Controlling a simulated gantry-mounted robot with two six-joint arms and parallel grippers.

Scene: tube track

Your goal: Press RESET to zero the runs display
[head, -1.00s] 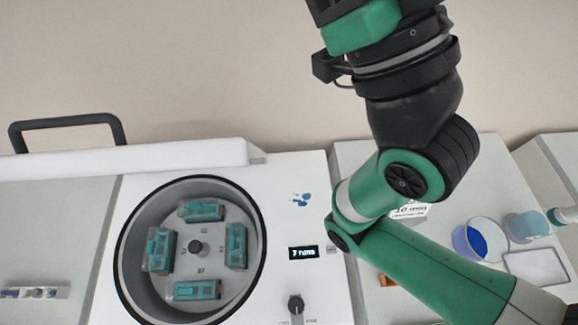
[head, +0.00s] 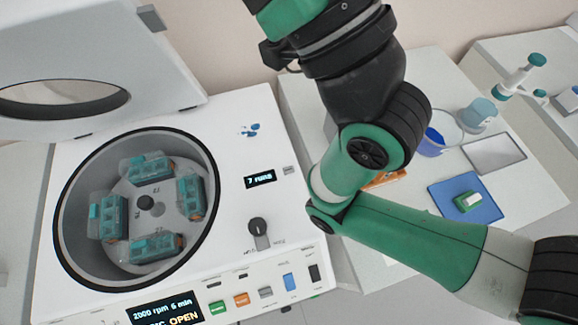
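The small runs display (head: 260,179) on the centrifuge's top panel reads "7 runs". A small grey button (head: 289,170) sits just to its right; I cannot read a label on it. The centrifuge (head: 225,125) is white, with its round bowl open and several teal tube holders in the rotor. A green and black arm (head: 400,240) of mine comes in from the lower right, bends to the right of the display and rises out of the top edge. Its gripper is out of view. My other gripper is not in view either.
The raised lid (head: 150,60) stands at the upper left. A black knob (head: 258,228) is below the display. The front panel has several coloured buttons and a lower display (head: 165,309) reading "2000 rpm 5 min" and "OPEN". A blue mat (head: 490,206) lies at right.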

